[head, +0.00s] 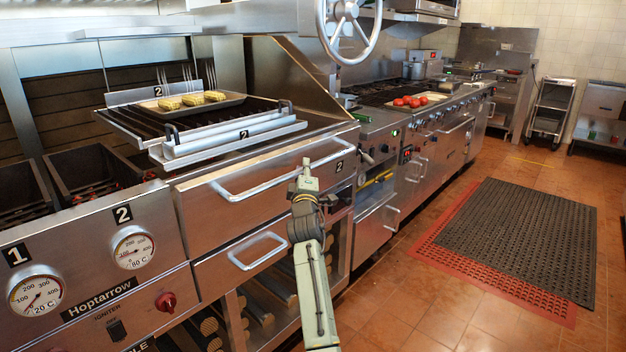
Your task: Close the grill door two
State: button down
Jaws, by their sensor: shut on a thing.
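Grill door two (200,213) is the wide steel front panel with a "2" label at its right end, below the grill grate. Its long bar handle (250,190) runs across the front. My gripper (306,168) is at the right part of this handle, with the arm reaching up from below. It is shut on the handle. The fingertips are small, and the wrist hides part of the panel behind. How far the door stands open is hard to tell from this angle.
Above the door, a grate (185,142) holds a tray with corn (193,100). A large handwheel (347,28) hangs above right. A second handle (243,252) is below. Gauges (133,248) are at left. Floor is free at right around the black mat (515,235).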

jog(key=shift+w+a+r, duration=0.55)
jog(key=shift+w+a, duration=0.1)
jog(key=shift+a, duration=0.05)
jog(key=c, duration=1.5)
grip_release()
jog(key=shift+f, duration=0.15)
jog(key=shift+a, duration=0.1)
jog(key=v, duration=1.2)
